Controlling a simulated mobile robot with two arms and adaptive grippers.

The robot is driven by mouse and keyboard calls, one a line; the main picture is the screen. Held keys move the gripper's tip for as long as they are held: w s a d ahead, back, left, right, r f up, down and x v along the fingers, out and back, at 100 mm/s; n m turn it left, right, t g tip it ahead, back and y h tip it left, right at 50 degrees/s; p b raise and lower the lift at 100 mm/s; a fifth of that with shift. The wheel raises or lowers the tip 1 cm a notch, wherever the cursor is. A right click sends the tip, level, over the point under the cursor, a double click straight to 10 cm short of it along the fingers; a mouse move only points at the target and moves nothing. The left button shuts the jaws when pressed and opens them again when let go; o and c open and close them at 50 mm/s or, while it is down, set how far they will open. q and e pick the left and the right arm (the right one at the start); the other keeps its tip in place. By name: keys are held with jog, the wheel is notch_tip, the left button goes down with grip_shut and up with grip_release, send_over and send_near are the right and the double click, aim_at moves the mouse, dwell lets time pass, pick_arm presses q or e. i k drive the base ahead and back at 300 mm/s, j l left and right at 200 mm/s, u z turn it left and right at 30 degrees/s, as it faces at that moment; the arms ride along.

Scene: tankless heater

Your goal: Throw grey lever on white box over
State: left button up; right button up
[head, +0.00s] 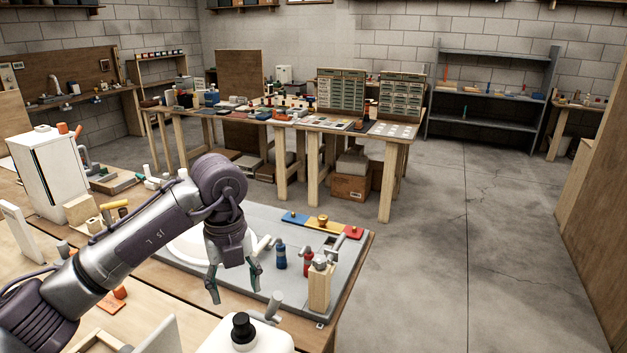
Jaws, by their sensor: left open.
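A white box (215,341) with rounded corners shows at the bottom edge, cut off by the frame. It carries a black knob (243,328) on top. A grey lever (272,306) sticks up at a tilt from the back right side of this box; its base is partly hidden. My left gripper (234,284) points down behind and above the box, to the left of the lever. Its two fingers are spread, with nothing between them, and it appears apart from the lever. My right gripper is not in view.
A grey board (338,283) with blue and red valves and a wooden block (320,288) lies right of my gripper. A taller white cabinet (48,172) stands at the left. Workbenches and shelves line the back; the floor (445,270) at right is clear.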

aim_at(277, 297)
jog(key=k+l, duration=0.6)
jog(key=k, duration=0.25)
